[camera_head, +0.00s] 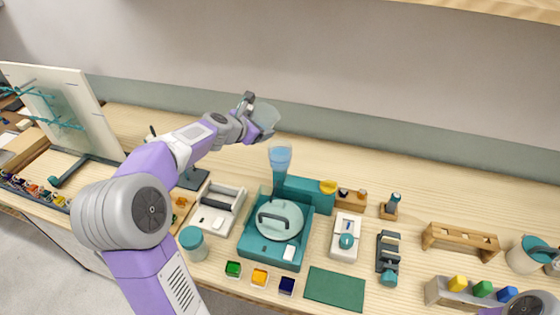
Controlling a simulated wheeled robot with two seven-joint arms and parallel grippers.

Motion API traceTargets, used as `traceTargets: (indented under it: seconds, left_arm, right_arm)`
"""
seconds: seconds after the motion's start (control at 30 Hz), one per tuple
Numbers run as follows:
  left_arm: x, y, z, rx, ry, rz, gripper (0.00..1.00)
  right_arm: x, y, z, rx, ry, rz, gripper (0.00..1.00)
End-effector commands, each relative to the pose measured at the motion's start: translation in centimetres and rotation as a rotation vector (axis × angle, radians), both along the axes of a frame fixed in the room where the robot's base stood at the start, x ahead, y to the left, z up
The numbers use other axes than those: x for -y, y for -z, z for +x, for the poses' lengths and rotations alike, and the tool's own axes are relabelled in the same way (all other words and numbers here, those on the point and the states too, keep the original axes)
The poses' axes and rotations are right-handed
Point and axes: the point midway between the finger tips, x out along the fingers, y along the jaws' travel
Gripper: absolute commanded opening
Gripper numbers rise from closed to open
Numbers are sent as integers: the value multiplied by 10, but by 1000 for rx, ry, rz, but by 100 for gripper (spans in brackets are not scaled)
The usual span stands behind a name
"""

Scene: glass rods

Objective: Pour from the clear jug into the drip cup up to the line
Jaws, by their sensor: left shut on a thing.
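The clear jug (267,114) is held by my left gripper (250,112) above the back of the workbench. It looks tilted, and the gripper partly hides it. My left gripper is shut on it. The drip cup (281,158), a see-through bluish funnel-like cup, stands below and slightly right of the jug, at the back of the teal machine (253,245). Jug and cup are apart. I cannot make out a fill line, the liquid level or a stream.
A round pale lid with a dark handle (280,219) sits on the teal machine. Small color pots (233,269) and a green mat (335,288) lie in front. A wooden rack (459,240) stands right. An upright panel (62,105) stands left. The back right bench is clear.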

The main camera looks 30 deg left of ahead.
Motion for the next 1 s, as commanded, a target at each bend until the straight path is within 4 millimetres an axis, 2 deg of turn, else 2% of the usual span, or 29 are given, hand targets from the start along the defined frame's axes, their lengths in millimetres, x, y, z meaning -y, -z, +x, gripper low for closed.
traceTargets:
  seconds: [0.03, 0.1, 0.47, 1.0]
  left_arm:
    - [0, 5, 0, 11, -2, -37, 41]
    - [1, 4, 1, 20, -2, -77, 41]
    - [3, -1, -3, 23, 0, -93, 41]
    - [17, -20, -62, 24, -2, -91, 41]
  right_arm:
    - [0, 10, 0, 0, 0, 0, 43]
    - [0, 14, 0, -1, 0, 0, 43]
    - [0, 12, 0, 0, 0, 0, 43]
    - [0, 9, 0, 0, 0, 0, 43]
